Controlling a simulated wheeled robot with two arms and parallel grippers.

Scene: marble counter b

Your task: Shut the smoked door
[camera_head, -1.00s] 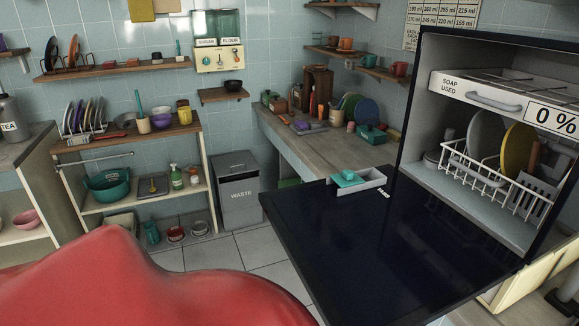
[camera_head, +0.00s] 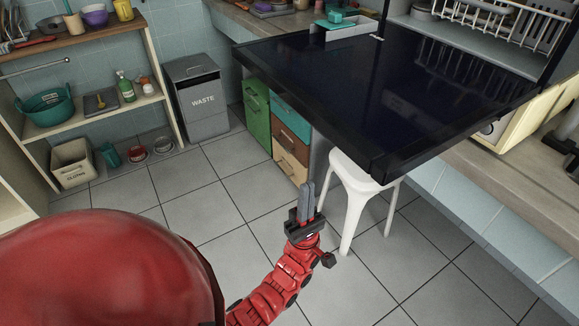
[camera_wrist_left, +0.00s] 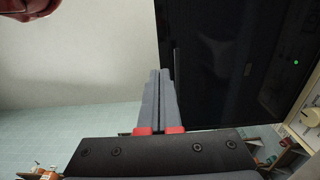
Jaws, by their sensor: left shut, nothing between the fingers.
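In the left wrist view the door's dark underside (camera_wrist_left: 215,75) fills the upper right. My left gripper (camera_head: 307,192) is shut and empty, its fingers pointing up. In the head view it is below and left of the door's front edge. In the left wrist view its fingers (camera_wrist_left: 158,85) appear near the door's left edge; I cannot tell the exact gap. My right gripper is not in view.
A white stool (camera_head: 357,190) stands under the door. Coloured drawers (camera_head: 290,140) and a grey waste bin (camera_head: 200,98) stand behind.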

